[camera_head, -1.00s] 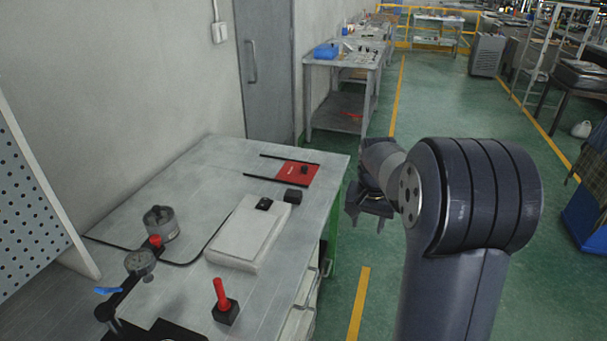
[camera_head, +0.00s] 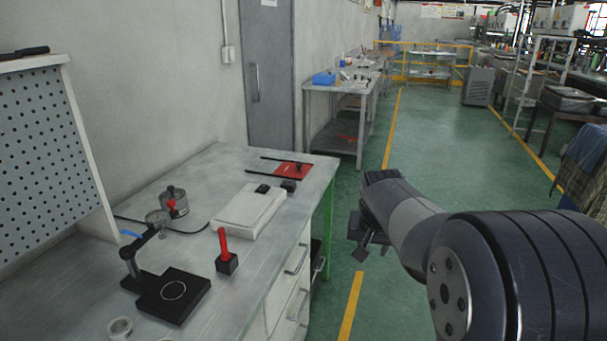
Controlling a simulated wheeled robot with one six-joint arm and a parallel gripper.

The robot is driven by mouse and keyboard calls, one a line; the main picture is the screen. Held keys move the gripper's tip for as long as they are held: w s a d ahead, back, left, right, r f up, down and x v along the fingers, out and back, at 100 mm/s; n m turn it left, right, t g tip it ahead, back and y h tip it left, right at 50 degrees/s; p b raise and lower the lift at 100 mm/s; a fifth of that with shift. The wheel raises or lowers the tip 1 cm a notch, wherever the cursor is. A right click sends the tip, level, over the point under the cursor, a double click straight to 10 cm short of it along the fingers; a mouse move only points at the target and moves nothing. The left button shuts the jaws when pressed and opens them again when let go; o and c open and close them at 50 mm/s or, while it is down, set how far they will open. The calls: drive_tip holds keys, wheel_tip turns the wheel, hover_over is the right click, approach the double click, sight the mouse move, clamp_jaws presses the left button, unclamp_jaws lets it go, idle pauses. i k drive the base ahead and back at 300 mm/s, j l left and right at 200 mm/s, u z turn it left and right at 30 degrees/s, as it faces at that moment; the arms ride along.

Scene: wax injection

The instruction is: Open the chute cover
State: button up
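A red sliding plate (camera_head: 287,171) with a small black knob (camera_head: 299,167) lies between two black rails at the far end of the workbench; it looks like the chute cover. It appears flat and in line with the rails. My gripper (camera_head: 359,241) hangs over the green floor, to the right of the bench and well apart from the plate. Its fingers point down and look apart, with nothing seen between them.
The metal workbench (camera_head: 180,260) holds a white box (camera_head: 248,210), a red-handled black block (camera_head: 226,262), a gauge stand (camera_head: 172,294) and a grey pot (camera_head: 174,201). A pegboard (camera_head: 45,150) stands at left. Green floor is free right of the bench.

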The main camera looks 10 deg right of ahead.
sight(295, 169)
drive_tip(key=k+u, duration=0.15)
drive_tip(key=u, duration=0.2)
drive_tip(key=k+u, duration=0.15)
drive_tip(key=u, duration=0.25)
drive_tip(key=k+j+u, duration=0.15)
drive_tip(key=u, duration=0.2)
drive_tip(key=i+l, duration=0.15)
drive_tip(key=l, duration=0.2)
drive_tip(key=i+l+u, duration=0.1)
drive_tip(key=l, duration=0.2)
drive_tip(key=i+l, duration=0.2)
drive_tip(key=l, duration=0.15)
drive_tip(key=i+l+u, duration=0.1)
drive_tip(key=l, duration=0.2)
drive_tip(key=i+l, duration=0.2)
drive_tip(key=l, duration=0.15)
drive_tip(key=i+l, duration=0.15)
drive_tip(key=l, duration=0.2)
drive_tip(key=i+l, duration=0.15)
drive_tip(key=l, duration=0.2)
drive_tip(key=i+l, duration=0.15)
drive_tip(key=l, duration=0.2)
drive_tip(key=i+l, duration=0.15)
drive_tip(key=l, duration=0.2)
drive_tip(key=i+l, duration=0.1)
drive_tip(key=l, duration=0.25)
drive_tip(key=i+l, duration=0.15)
drive_tip(key=l, duration=0.2)
